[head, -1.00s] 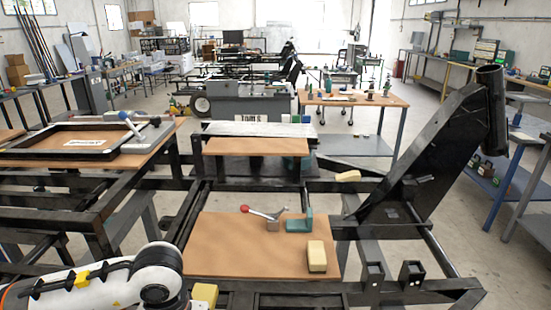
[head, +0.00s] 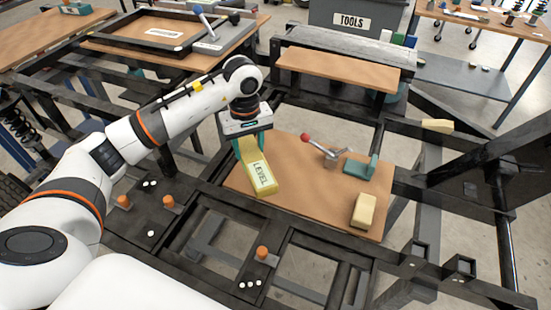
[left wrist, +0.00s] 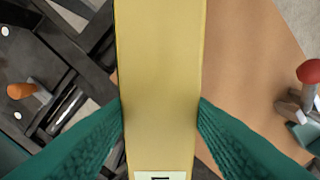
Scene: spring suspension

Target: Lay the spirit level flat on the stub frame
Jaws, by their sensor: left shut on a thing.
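The yellow spirit level (head: 260,176), marked LEVEL, is in my left gripper (head: 250,142). In the left wrist view the level (left wrist: 160,70) runs lengthwise between two teal fingers, which press on its sides. In the head view it slopes toward me over the left edge of the brown board (head: 305,205). Whether its lower end touches the board I cannot tell. Dark steel framework (head: 190,232) surrounds the board, with two short square stubs (head: 419,249) at the front right. My right gripper is out of view.
On the board are a red-knobbed clamp (head: 328,154), a teal block (head: 361,169) and a cream block (head: 363,210). Orange-capped pins (head: 262,253) stand on the framework in front. A tilted dark plate (head: 465,180) rises at right. The board's front middle is bare.

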